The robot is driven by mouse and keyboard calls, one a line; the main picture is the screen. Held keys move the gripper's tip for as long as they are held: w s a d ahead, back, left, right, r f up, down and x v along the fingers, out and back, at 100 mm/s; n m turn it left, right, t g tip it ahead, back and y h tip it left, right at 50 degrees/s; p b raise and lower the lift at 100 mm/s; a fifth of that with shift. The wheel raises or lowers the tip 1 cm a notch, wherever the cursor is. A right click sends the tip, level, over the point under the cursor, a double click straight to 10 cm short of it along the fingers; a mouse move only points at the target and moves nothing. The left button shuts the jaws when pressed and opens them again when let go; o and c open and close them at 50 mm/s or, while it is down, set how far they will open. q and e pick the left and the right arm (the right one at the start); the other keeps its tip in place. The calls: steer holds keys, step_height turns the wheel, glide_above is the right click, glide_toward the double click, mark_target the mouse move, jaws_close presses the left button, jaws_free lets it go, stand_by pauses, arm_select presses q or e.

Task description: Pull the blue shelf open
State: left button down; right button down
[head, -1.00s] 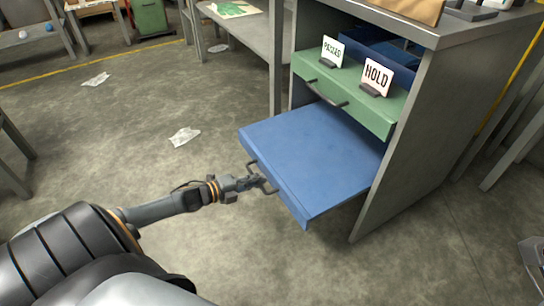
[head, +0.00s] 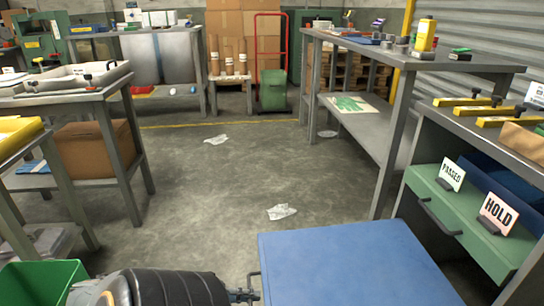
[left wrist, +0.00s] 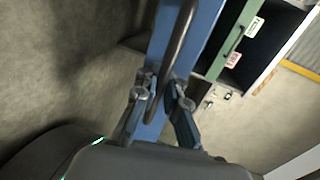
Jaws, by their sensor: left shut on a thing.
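The blue shelf (head: 345,262) sticks out of the grey cabinet below the green drawer, its flat top bare. It runs off the bottom of the head view. My left gripper (head: 243,295) is at the shelf's dark handle (head: 254,287), at the left of the shelf front. In the left wrist view the fingers (left wrist: 161,98) lie on either side of the curved handle (left wrist: 180,45), shut on it, with the blue shelf front (left wrist: 205,22) behind. My right gripper is not in view.
The green drawer (head: 460,214) holds a PASSED sign (head: 452,174) and a HOLD sign (head: 498,212). A green bin (head: 42,284) and tables stand at the left, a grey workbench (head: 415,62) behind. The middle floor is open, with crumpled sheets (head: 281,212) on it.

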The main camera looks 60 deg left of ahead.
arm_select(q)
steer(key=shift+f+v, duration=0.2)
steer(key=shift+v, duration=0.75)
steer(key=c, duration=1.4)
jaws_free()
steer(key=shift+c, duration=0.2)
steer(key=v, duration=1.2)
